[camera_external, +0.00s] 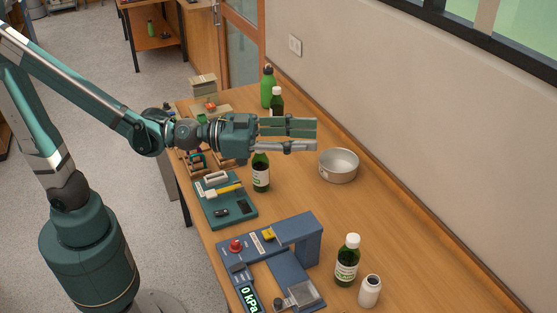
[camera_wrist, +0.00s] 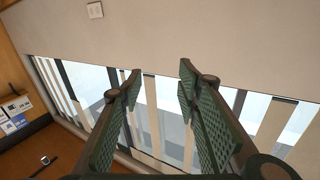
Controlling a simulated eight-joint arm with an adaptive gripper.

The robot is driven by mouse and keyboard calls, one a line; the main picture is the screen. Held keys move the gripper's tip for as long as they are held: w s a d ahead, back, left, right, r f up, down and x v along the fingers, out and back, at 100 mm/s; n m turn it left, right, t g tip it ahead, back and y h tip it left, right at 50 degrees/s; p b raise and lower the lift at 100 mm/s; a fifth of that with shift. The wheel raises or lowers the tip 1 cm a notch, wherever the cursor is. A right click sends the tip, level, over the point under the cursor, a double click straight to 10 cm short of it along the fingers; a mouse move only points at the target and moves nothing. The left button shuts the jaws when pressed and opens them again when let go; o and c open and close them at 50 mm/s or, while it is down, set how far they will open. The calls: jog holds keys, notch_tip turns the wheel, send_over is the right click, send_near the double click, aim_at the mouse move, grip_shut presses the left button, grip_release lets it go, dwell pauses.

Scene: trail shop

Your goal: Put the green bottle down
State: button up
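My gripper (camera_external: 314,137) is held out level over the table, fingers pointing right. The wrist view shows its two fingers (camera_wrist: 161,72) spread apart with nothing between them. A bright green bottle (camera_external: 268,88) stands upright at the back of the table. A dark green bottle (camera_external: 277,99) stands just in front of it, its lower part hidden behind my gripper. Another dark green bottle (camera_external: 261,174) with a white label stands below my gripper in the picture, its top hidden. A dark green bottle with a white cap (camera_external: 347,261) stands at the front right.
A metal bowl (camera_external: 339,167) is right of my gripper. A blue pressure device (camera_external: 308,240) and a white jar (camera_external: 369,291) are at the front. A green tray (camera_external: 239,213) with tools lies at the left edge. The wall borders the table's right side. Bare tabletop (camera_external: 405,235) lies right of centre.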

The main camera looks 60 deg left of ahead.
jog(key=s+a+f+n+g+y, duration=0.2)
jog(key=s+a+f, duration=0.4)
jog(key=a, duration=0.6)
jog(key=s+a+f+n+g+y, duration=0.2)
jog(key=s+a+f+g+y, duration=0.2)
jog(key=s+a, duration=0.6)
jog(key=s+a+f+n+g+y, duration=0.2)
jog(key=s+a+f, duration=0.5)
jog(key=a, duration=0.7)
notch_tip(320, 180, down, 2)
jog(key=shift+s+a+f+n+g+y, duration=0.1)
jog(key=shift+s+a+n+g+y, duration=0.15)
jog(key=shift+s+g+y, duration=0.2)
jog(key=o, duration=0.4)
jog(key=shift+w, duration=0.1)
